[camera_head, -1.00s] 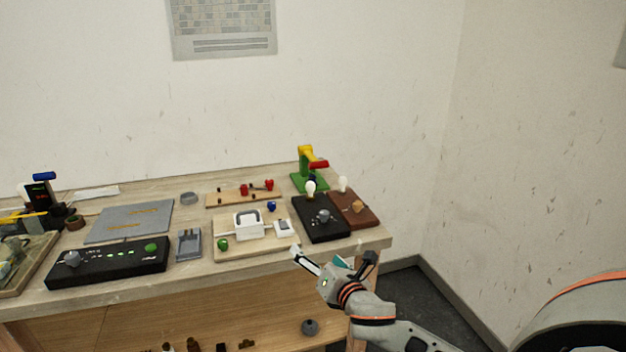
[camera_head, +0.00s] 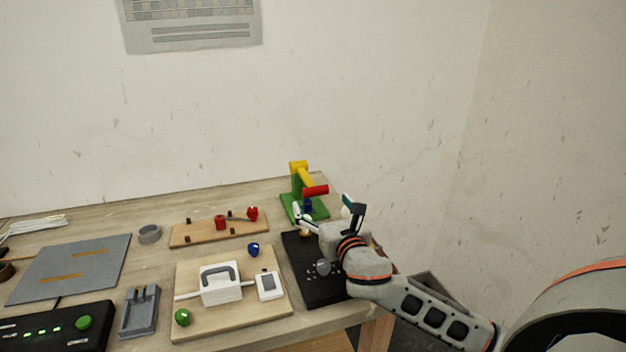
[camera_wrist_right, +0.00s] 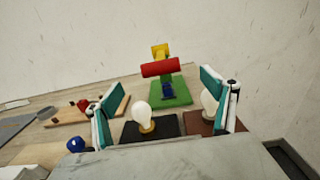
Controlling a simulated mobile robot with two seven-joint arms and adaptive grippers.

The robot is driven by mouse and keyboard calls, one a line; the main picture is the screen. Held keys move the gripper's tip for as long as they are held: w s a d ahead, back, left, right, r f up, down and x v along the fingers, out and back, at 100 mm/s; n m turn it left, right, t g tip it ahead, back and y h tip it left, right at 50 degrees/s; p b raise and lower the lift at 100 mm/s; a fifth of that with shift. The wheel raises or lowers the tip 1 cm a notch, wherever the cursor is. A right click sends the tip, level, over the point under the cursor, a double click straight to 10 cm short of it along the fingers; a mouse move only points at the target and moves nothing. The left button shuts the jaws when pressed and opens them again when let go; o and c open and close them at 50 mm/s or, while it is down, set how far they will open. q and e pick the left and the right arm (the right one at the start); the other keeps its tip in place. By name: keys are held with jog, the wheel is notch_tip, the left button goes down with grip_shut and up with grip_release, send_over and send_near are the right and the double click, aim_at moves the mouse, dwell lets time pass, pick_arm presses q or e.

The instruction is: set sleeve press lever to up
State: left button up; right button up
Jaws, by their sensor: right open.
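The sleeve press (camera_head: 297,186) stands at the back right of the table, with a green base and post, a yellow lever arm and a red handle (camera_head: 315,190). The arm slopes down from the post top toward the handle. In the right wrist view the red handle (camera_wrist_right: 160,68) lies crosswise, above a small blue part on the green base (camera_wrist_right: 172,95). My right gripper (camera_head: 322,208) is open and empty, in front of the press and apart from the handle. Its fingers (camera_wrist_right: 160,98) show on both sides of the press in the wrist view. My left gripper is out of view.
A black board with a bulb (camera_wrist_right: 142,118) and a brown board with another bulb (camera_wrist_right: 209,104) lie before the press. A wooden rack with red parts (camera_head: 220,230) and a board with a white device (camera_head: 220,283) lie left. The wall stands close behind.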

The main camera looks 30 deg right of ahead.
aim_at(313, 185)
jog(key=shift+x, duration=0.8)
jog(key=shift+b+x, duration=0.3)
jog(key=shift+x, duration=3.15)
jog(key=shift+r, duration=0.1)
jog(key=c, duration=1.6)
jog(key=shift+w, duration=0.1)
jog(key=shift+c, duration=0.2)
